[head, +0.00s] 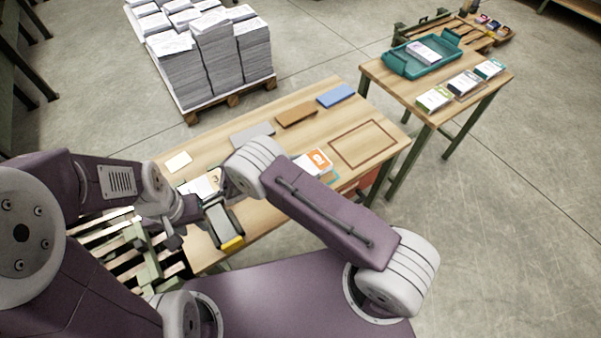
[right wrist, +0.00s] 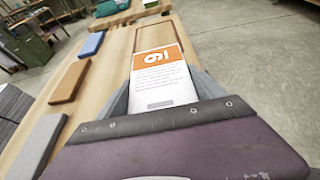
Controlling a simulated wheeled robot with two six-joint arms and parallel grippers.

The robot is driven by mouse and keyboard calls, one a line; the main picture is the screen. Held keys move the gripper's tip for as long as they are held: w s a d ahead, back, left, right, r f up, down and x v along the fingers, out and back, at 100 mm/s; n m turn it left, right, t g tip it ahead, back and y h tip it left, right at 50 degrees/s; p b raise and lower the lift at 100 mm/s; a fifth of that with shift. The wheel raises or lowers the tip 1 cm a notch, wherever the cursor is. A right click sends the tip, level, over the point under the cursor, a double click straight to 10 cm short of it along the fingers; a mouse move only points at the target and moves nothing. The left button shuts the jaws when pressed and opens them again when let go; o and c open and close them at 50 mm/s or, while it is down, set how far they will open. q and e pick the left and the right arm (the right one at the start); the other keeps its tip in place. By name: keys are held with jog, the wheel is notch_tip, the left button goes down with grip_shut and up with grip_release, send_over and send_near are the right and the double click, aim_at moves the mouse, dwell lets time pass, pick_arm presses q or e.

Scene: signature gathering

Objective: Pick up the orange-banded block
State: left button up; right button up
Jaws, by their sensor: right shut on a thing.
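The orange-banded block (head: 318,160) is white with an orange band and a white numeral. It shows near the middle of the head view, beyond my right arm. In the right wrist view the block (right wrist: 163,78) lies between the two grey fingers of my right gripper (right wrist: 162,88), which is shut on its sides. In the head view my right arm hides that gripper. Whether the block touches the table cannot be told. My left gripper (head: 175,238) is by the table's near left end; its jaw opening is unclear.
The wooden table (head: 225,252) bears grey (head: 252,134), brown (head: 297,113) and blue (head: 336,95) slabs and an outlined rectangle (head: 364,144). Another white block (head: 203,186) lies near my left arm. A second table (head: 385,88) holds a teal tray (head: 397,64). Paper stacks (head: 205,60) stand behind.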

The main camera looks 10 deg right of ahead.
jog(key=s+d+r, duration=0.6)
jog(key=s+d, duration=0.1)
jog(key=shift+s+d+r+p, duration=0.15)
jog(key=shift+s+d+p, duration=0.15)
jog(key=shift+p, duration=0.15)
